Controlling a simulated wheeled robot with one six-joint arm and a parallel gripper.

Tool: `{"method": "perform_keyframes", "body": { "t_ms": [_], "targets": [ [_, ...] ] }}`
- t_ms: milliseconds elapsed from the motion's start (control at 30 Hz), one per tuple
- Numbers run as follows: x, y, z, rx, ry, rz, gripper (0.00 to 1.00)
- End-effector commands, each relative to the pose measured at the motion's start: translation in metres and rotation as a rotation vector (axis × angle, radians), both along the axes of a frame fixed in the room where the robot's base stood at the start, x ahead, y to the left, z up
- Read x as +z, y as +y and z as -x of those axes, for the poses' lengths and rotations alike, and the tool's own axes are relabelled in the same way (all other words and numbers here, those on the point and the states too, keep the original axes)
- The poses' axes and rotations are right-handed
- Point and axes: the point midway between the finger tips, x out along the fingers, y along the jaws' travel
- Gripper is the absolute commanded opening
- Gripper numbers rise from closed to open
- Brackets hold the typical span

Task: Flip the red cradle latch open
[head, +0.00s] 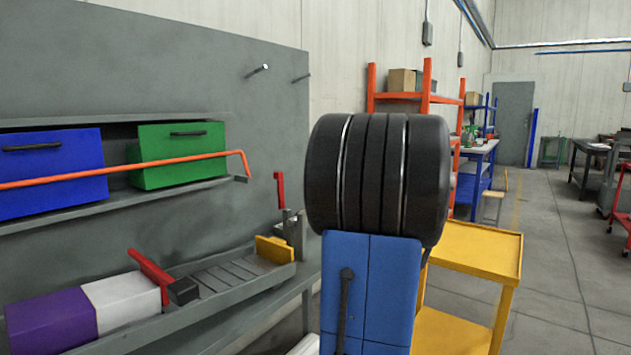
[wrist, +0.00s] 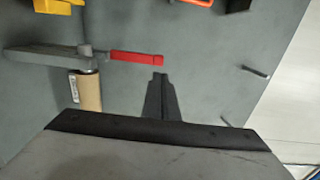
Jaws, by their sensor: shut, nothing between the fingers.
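The red latch handle (head: 280,190) stands upright at the right end of the grey bench shelf, on a grey pivot. In the wrist view the red handle (wrist: 136,57) points right from its pivot on a grey bar (wrist: 45,54). A tan cylinder (wrist: 87,91) lies beside the pivot. My gripper (wrist: 158,76) is shut and empty. Its fingertips appear just below the free end of the red handle in the wrist view; I cannot tell whether they touch. In the head view my gripper is hidden.
A second red lever (head: 150,275) with a black end stands on the shelf near a white block (head: 121,301) and a purple block (head: 50,322). A yellow block (head: 275,249) sits near the latch. An orange rail (head: 120,170) runs before blue and green boxes. Pegs (head: 258,71) jut from the panel.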

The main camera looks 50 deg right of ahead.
Motion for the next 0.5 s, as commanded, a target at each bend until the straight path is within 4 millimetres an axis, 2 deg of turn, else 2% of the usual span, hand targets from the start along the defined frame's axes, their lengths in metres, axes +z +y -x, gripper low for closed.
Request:
{"method": "perform_keyframes", "body": {
  "t_ms": [33, 500],
  "targets": [
    [0.0, 0.002, -0.01, 0.003, 0.0, 0.0, 0.0],
    [-0.003, 0.008, -0.084, 0.001, 0.001, -0.001, 0.0]
  ]
}}
